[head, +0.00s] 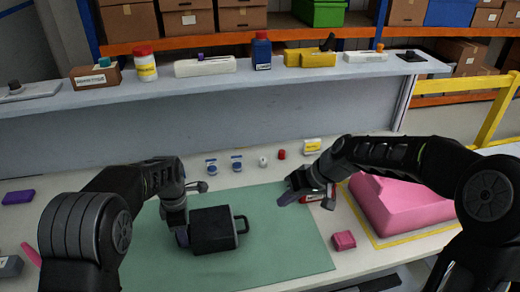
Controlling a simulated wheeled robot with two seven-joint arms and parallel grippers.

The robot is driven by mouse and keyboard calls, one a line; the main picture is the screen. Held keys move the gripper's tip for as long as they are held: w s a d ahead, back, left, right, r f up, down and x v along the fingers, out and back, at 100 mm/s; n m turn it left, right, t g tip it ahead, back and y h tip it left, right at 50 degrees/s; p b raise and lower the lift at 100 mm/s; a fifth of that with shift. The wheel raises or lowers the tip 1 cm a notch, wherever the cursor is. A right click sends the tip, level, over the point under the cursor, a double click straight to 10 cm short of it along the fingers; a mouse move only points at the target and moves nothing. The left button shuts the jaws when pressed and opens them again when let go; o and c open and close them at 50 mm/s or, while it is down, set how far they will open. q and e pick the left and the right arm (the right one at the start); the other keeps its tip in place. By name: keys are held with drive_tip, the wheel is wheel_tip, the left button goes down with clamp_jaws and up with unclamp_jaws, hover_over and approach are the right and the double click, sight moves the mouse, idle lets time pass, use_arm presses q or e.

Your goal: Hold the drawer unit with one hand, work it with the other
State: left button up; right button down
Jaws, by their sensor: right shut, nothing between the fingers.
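The drawer unit is a small black box (212,231) on the green mat (290,255). A loop-shaped handle (241,224) sticks out from its right side. My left gripper (182,236) points down at the box's left end, against it or very close to it. Its fingers are partly hidden, so I cannot tell whether they grip the box. My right gripper (287,199) is shut and empty. It is above the mat's right part, to the right of the handle and apart from it.
A pink block (400,205) lies at the right, with a smaller pink piece (344,241) near the mat's right edge. Several small items, including a red cap (281,154), stand behind the mat. A shelf (210,83) spans the back. The mat's front right is clear.

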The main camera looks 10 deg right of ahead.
use_arm(q)
drive_tip(key=o, duration=0.4)
wheel_tip(320, 180, up, 12)
idle(0.6)
